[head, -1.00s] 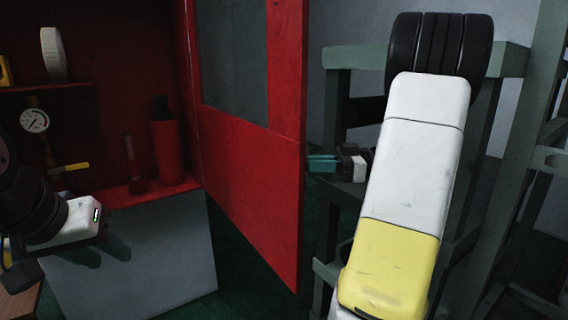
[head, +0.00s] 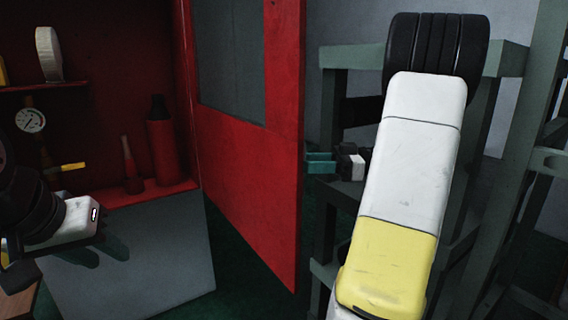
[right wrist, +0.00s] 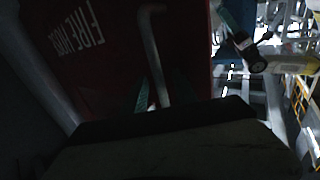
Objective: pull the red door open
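The red door (head: 245,165), with a dark glass pane, stands swung open from the red cabinet, its free edge toward the right. My right gripper (head: 319,163) is at the outer side of that edge. In the right wrist view its teal fingers (right wrist: 160,96) lie on both sides of a grey bar handle (right wrist: 153,50) on the dark red door face, which carries white "FIRE HOSE" lettering. They appear closed on the handle, though the view is dark. The handle is hidden in the head view. My left gripper (head: 103,252) is open and empty in front of the cabinet, at lower left.
The cabinet holds a red extinguisher (head: 161,140), a cone-shaped red item (head: 132,168), a gauge (head: 30,120) and a white roll (head: 48,53). A grey box front (head: 140,265) is below. A green-grey rack (head: 500,60) stands behind my right arm. Dark floor shows below the door.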

